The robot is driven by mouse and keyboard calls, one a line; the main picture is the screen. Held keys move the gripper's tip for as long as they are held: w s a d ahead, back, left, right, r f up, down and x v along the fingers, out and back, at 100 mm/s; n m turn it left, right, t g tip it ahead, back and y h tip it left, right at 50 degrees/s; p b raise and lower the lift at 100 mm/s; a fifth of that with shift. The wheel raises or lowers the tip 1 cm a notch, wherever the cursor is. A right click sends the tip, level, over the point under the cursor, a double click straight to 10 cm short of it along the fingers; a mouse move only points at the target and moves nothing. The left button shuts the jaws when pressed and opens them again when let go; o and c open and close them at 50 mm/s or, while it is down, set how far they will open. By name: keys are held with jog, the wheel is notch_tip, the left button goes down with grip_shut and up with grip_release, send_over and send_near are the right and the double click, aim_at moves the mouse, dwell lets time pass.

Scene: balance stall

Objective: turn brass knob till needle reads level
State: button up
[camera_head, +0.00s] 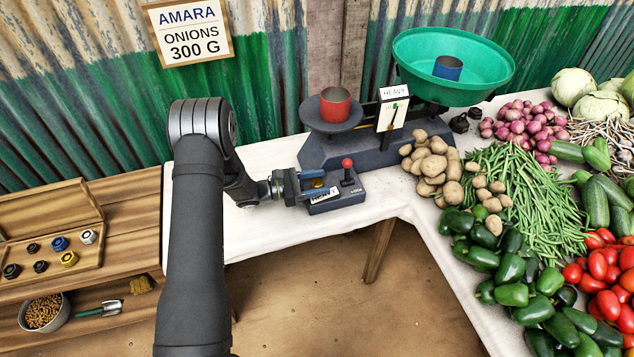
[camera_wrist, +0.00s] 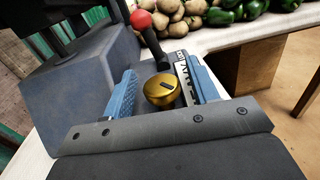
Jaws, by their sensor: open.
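The brass knob (camera_wrist: 162,90) sits on a small dark control box (camera_head: 335,202) at the front of the balance. In the wrist view the knob lies between the blue fingers of my gripper (camera_wrist: 160,88), with gaps to both sides. My gripper (camera_head: 316,183) is open around it in the head view, where a little of the knob (camera_head: 317,183) shows. A red-tipped lever (camera_head: 347,164) stands on the same box, and its red ball (camera_wrist: 141,20) shows in the wrist view. The needle sits on a white dial (camera_head: 392,113) marked HEAVY; its exact reading is too small to tell.
The balance (camera_head: 375,140) carries a red tin (camera_head: 335,104) on its left plate and a blue tin (camera_head: 447,68) in its green pan (camera_head: 420,60). Potatoes (camera_head: 430,162) lie close to its right. A wooden tray of weights (camera_head: 60,250) stands at far left.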

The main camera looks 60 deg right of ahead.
jog(key=c, duration=0.9)
jog(key=shift+c, duration=0.2)
jog(key=shift+n+t+h, duration=0.3)
jog(key=shift+f+n+t+h, duration=0.1)
jog(key=shift+n+t+h, duration=1.15)
jog(key=shift+t, duration=0.45)
jog(key=shift+n+t+h, duration=1.05)
jog(key=shift+n+t, duration=0.3)
jog(key=shift+t, duration=0.35)
jog(key=o, duration=0.9)
jog(key=shift+o, duration=0.2)
